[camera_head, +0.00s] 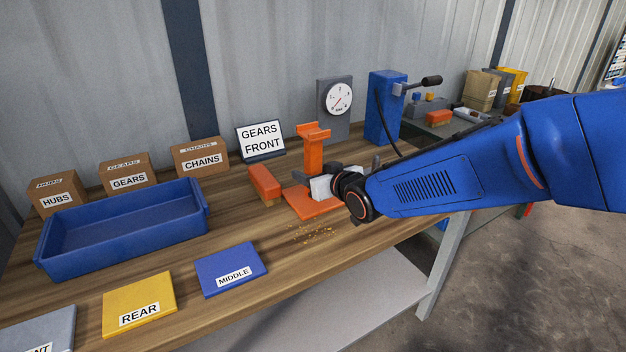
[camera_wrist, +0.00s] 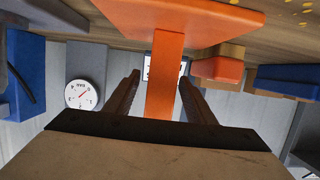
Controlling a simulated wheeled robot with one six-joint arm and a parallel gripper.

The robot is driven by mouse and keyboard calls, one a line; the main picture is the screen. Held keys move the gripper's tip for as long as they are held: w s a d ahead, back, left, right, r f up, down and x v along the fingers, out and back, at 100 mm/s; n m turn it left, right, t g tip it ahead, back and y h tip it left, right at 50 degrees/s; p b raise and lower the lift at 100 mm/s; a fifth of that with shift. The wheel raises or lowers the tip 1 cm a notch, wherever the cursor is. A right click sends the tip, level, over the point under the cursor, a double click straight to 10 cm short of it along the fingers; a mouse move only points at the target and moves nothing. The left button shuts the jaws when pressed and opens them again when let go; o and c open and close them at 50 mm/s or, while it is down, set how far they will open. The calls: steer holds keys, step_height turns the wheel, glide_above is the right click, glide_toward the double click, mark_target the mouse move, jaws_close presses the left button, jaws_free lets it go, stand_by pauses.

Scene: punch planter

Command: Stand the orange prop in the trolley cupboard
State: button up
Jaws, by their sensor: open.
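The orange prop (camera_head: 315,155) stands upright on the wooden bench (camera_head: 210,245), with a flat square base, a post and a notched top. In the wrist view, which looks upside down, its post (camera_wrist: 165,85) runs between the two dark fingers of my gripper (camera_wrist: 158,80). The gripper is open, with a gap showing on both sides of the post. In the head view my gripper (camera_head: 324,187) is low at the post, just above the base, partly hiding it. I cannot make out the trolley cupboard in either view.
An orange block (camera_head: 265,183) lies just left of the prop. A dial gauge (camera_head: 338,100) and a blue unit with a lever (camera_head: 385,105) stand behind. A blue tray (camera_head: 125,225), cardboard boxes (camera_head: 128,175) and colored plates (camera_head: 232,270) fill the left. Shavings lie in front.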

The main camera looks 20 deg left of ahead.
steer(key=shift+x, duration=1.35)
jaws_close()
steer(key=shift+r, duration=0.15)
stand_by(0.4)
